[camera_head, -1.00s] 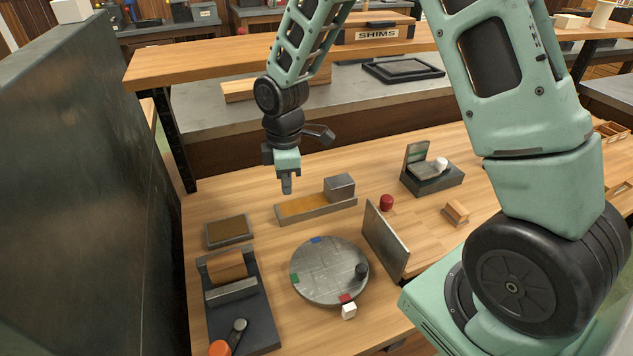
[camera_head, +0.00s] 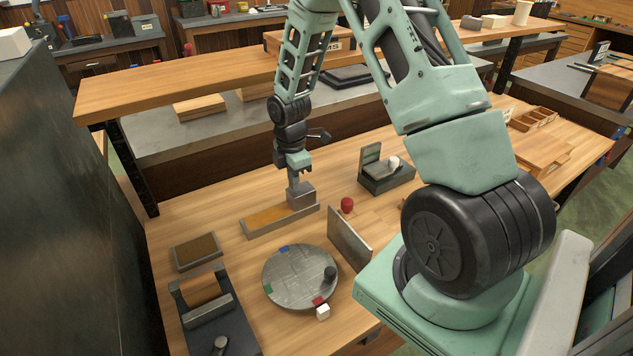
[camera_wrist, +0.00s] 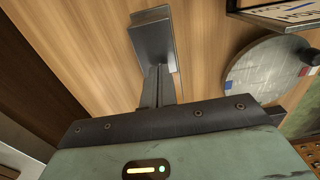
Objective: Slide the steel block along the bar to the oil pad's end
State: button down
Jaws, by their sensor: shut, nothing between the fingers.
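The steel block (camera_head: 301,197) sits at the right end of the low bar (camera_head: 281,226), which has a tan strip (camera_head: 264,216) along its left part. A brown pad (camera_head: 195,250) in a grey frame lies separately to the left of the bar; I cannot tell which of the two is the oil pad. My gripper (camera_head: 293,180) is shut and empty, pointing down at the block's far left side. In the wrist view the block (camera_wrist: 152,40) is just beyond my shut fingertips (camera_wrist: 158,72). I cannot tell whether they touch it.
A round metal disc (camera_head: 298,285) with coloured marks lies in front of the bar. An upright grey plate (camera_head: 349,238) and a red knob (camera_head: 347,204) stand to the right. A clamp-like fixture (camera_head: 208,308) is at front left. A raised shelf (camera_head: 190,80) runs behind.

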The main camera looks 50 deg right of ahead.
jog(key=s+d+p, duration=0.2)
jog(key=d, duration=0.5)
jog(key=f, duration=0.4)
jog(key=shift+s+d+f+p, duration=0.1)
jog(key=shift+d+f+p, duration=0.2)
jog(key=shift+d+f, duration=0.05)
jog(key=shift+w+a+f+p, duration=0.15)
jog(key=shift+w+a+p, duration=0.05)
jog(key=shift+a+p, duration=0.25)
jog(key=shift+a, duration=0.1)
jog(key=w+a, duration=0.1)
jog(key=a, duration=0.3)
jog(key=w+a+b, duration=0.1)
jog(key=a, duration=0.3)
jog(key=w+a, duration=0.1)
jog(key=a, duration=0.3)
jog(key=shift+w+a+b, duration=0.15)
jog(key=shift+a+b, duration=0.15)
jog(key=shift+a, duration=0.1)
